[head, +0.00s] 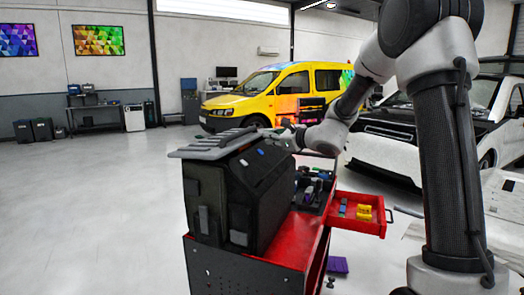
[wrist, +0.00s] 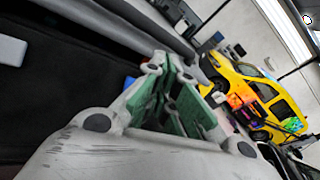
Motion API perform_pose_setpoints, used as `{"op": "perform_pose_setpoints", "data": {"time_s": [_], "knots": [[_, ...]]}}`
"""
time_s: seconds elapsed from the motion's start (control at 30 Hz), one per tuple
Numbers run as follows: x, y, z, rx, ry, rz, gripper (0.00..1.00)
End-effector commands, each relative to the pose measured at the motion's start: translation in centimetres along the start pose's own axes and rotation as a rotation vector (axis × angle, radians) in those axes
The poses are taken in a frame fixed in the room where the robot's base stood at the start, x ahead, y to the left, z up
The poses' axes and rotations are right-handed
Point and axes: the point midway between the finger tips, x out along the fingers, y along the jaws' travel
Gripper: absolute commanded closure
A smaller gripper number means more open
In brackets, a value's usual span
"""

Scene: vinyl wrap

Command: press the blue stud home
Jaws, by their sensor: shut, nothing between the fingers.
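A small blue stud (head: 261,152) shows on the sloping dark face of the black case (head: 205,200). In the wrist view a bit of blue (wrist: 129,82) shows just left of my fingers and is mostly hidden behind them; it looks like the same stud. My gripper (head: 289,130) is above the right side of the case, up and right of the stud in the head view. In the wrist view my gripper (wrist: 172,75) has its green-padded fingers together with nothing between them. I cannot tell whether a fingertip touches the case.
The case stands on a red tool cart (head: 300,240) with grey bars (head: 222,145) across its top. A red drawer (head: 345,222) with yellow pieces juts out right, beside a dark tray of tools (head: 312,190). A yellow van (head: 255,100) and a white car stand behind. Floor at left is clear.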

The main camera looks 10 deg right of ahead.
Motion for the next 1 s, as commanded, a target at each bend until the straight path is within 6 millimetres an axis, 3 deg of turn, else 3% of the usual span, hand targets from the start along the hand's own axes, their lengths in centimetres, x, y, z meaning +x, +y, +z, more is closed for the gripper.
{"op": "perform_pose_setpoints", "data": {"time_s": [0.33,0.73,0.87,0.97,1.0], "knots": [[-2.1,-1.5,1.5,-0.002,0.000,0.000,1.00],[-2.6,-1.1,1.8,-0.024,0.002,0.015,1.00],[-5.6,2.5,3.1,-0.202,0.015,0.124,1.00],[-10.7,7.4,3.9,-0.474,0.033,0.290,1.00],[-13.4,9.4,3.7,-0.605,0.044,0.370,1.00]]}}
